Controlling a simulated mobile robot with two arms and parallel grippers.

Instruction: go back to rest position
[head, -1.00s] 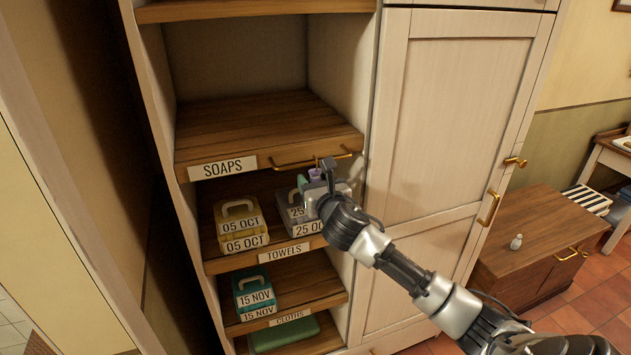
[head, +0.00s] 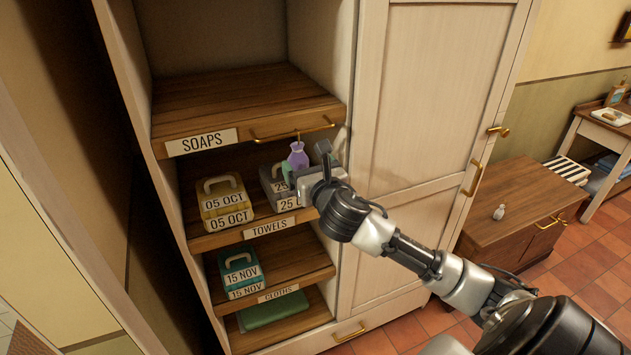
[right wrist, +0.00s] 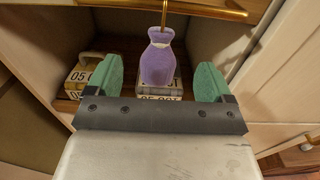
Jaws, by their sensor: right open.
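My right gripper (head: 305,170) is in front of the wardrobe, below the brass handle of the SOAPS shelf. In the right wrist view its two green fingertips (right wrist: 157,85) are wide apart. A purple pouch (right wrist: 158,65) with a narrow neck shows between them, with a gap on each side. A thin gold piece runs from its neck up to the brass handle (right wrist: 205,9), so it seems to hang there. The pouch (head: 298,155) also shows in the head view. My left gripper is not in view.
A grey box (head: 271,186) and a yellow 05 OCT box (head: 223,203) stand on the TOWELS shelf. A teal box (head: 240,273) is below. The closed wardrobe door (head: 430,130) stands right of my gripper. A low wooden cabinet (head: 525,195) is further right.

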